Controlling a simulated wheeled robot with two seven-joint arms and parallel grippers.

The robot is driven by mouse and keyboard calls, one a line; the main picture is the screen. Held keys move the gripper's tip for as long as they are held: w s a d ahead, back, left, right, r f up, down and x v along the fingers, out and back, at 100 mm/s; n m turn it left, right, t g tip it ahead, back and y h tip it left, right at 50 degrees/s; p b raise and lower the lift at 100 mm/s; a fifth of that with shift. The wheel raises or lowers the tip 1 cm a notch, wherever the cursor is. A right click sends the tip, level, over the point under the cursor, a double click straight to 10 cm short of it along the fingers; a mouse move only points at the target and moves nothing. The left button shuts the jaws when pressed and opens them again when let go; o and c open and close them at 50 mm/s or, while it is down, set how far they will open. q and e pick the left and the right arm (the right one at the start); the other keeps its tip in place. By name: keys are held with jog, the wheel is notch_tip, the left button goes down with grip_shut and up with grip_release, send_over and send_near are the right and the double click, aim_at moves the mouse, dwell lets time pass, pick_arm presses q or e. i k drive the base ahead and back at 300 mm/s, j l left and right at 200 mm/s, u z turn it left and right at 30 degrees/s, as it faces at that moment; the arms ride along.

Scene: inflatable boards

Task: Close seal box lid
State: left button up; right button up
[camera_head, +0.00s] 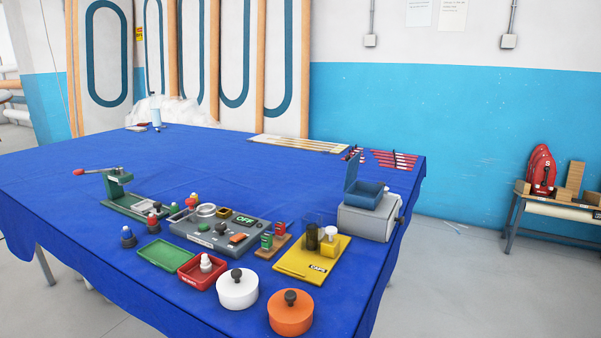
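A small blue box (369,201), which appears to be the seal box, stands on top of a grey block at the right edge of the table. Its blue lid (350,172) stands open, raised steeply at the box's left side. The inside of the box is too small to make out. Neither of my grippers shows in this view.
The blue-covered table (240,160) holds a grey panel (215,232), a yellow board (312,262) with jars left of the box, red and green trays, and white (238,291) and orange (291,316) lidded pots in front. The table's back middle is mostly clear.

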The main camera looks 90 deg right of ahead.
aim_at(351, 174)
jog(key=i+l+z, duration=0.15)
jog(key=z, duration=0.3)
jog(key=i+z, duration=0.2)
jog(key=z, duration=0.25)
jog(key=i+z, duration=0.2)
jog(key=z, duration=0.2)
jog(key=i+z, duration=0.2)
jog(key=z, duration=0.25)
jog(key=i+j+z, duration=0.2)
jog(key=z, duration=0.25)
jog(key=i+j+z, duration=0.15)
jog(key=z, duration=0.3)
jog(key=i+j+z, duration=0.1)
jog(key=j+z, duration=0.15)
jog(key=z, duration=0.2)
jog(key=i+j+z, duration=0.1)
jog(key=j+z, duration=0.15)
jog(key=z, duration=0.15)
jog(key=i+j+z, duration=0.15)
jog(key=z, duration=0.25)
jog(key=i+j+z, duration=0.1)
jog(key=z, duration=0.3)
jog(key=l, duration=0.75)
